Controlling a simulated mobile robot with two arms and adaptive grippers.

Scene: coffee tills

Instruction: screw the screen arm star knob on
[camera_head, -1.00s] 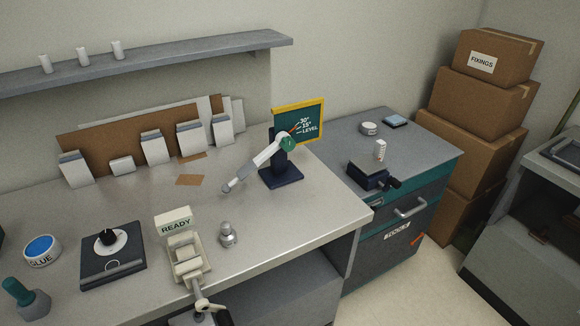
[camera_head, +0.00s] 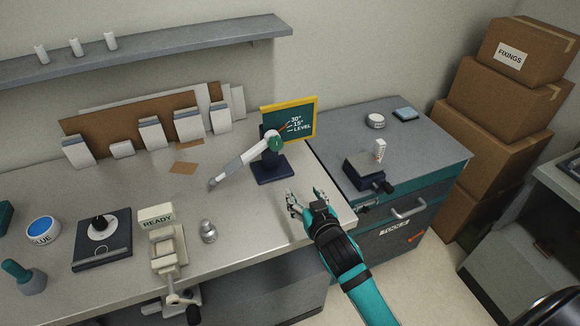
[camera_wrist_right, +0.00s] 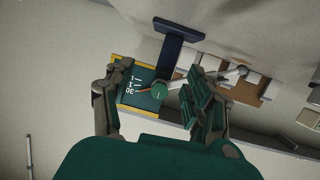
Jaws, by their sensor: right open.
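The green star knob (camera_head: 276,143) sits at the pivot on top of the dark blue stand (camera_head: 270,170). A pale screen arm (camera_head: 242,162) slopes from it down to the left. A yellow-framed angle board (camera_head: 290,120) stands behind it, marked 30°, 15° and LEVEL. My right gripper (camera_head: 307,199) is open and empty above the counter, in front of the stand. In the right wrist view the knob (camera_wrist_right: 159,90) shows between the spread fingers, beyond them and apart from them. How far the knob is seated cannot be told. My left gripper is not in view.
A READY sign (camera_head: 157,217) on a clamp-like fixture, a small metal piece (camera_head: 208,232) and a black dial plate (camera_head: 102,240) stand to the left. A dark device (camera_head: 368,174) sits on the side cabinet at right. The counter between the metal piece and my right gripper is clear.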

